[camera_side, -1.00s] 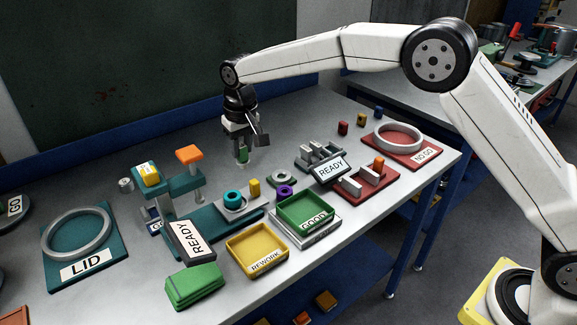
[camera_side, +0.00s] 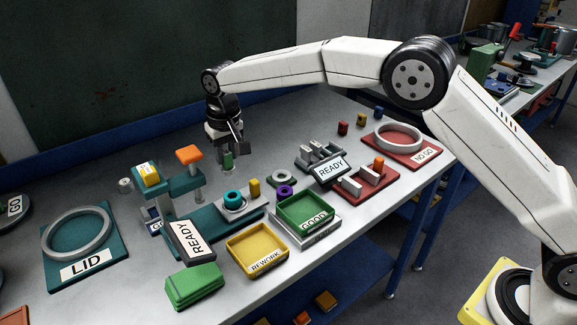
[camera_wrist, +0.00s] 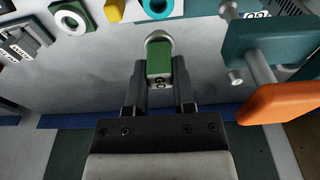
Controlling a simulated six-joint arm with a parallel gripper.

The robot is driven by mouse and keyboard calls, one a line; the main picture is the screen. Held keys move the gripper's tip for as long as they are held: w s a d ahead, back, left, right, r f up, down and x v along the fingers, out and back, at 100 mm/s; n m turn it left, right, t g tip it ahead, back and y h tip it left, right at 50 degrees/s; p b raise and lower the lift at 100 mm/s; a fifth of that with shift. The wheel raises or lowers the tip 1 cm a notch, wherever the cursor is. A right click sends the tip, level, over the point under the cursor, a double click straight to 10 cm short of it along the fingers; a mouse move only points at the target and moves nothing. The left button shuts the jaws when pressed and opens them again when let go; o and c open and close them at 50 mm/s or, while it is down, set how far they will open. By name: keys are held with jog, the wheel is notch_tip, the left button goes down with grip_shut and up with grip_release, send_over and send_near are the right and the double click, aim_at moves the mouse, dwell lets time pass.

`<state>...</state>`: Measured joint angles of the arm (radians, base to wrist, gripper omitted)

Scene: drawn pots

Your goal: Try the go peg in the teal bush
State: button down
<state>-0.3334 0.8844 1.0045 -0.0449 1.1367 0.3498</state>
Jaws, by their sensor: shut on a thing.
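My gripper (camera_side: 226,152) is shut on the green go peg (camera_side: 228,163), which hangs below the jaws above the bench. In the wrist view the go peg (camera_wrist: 158,64) sits between the two fingers of my gripper (camera_wrist: 159,82), with GO on its near end and a round pale tip pointing away. The teal bush (camera_side: 232,198) is a short ring on a pale plate at the teal fixture, to the front of the gripper and apart from the peg. It also shows, partly cut off, at the top of the wrist view (camera_wrist: 157,5).
A teal press-like stand with an orange knob (camera_side: 189,154) rises left of the bush. The READY sign (camera_side: 193,238) and REWORK tray (camera_side: 258,252) are in front.

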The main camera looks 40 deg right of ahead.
aim_at(229, 174)
jog(key=shift+f, duration=2.7)
jog(key=shift+f, duration=1.4)
jog(key=shift+c, duration=1.8)
grip_release()
jog(key=shift+r, duration=0.15)
jog(key=shift+s+r, duration=0.15)
jog(key=shift+r, duration=1.1)
jog(key=shift+s+r, duration=0.2)
jog(key=shift+r, duration=1.05)
jog(key=shift+s+r, duration=0.15)
jog(key=shift+r, duration=1.1)
jog(key=shift+d, duration=0.1)
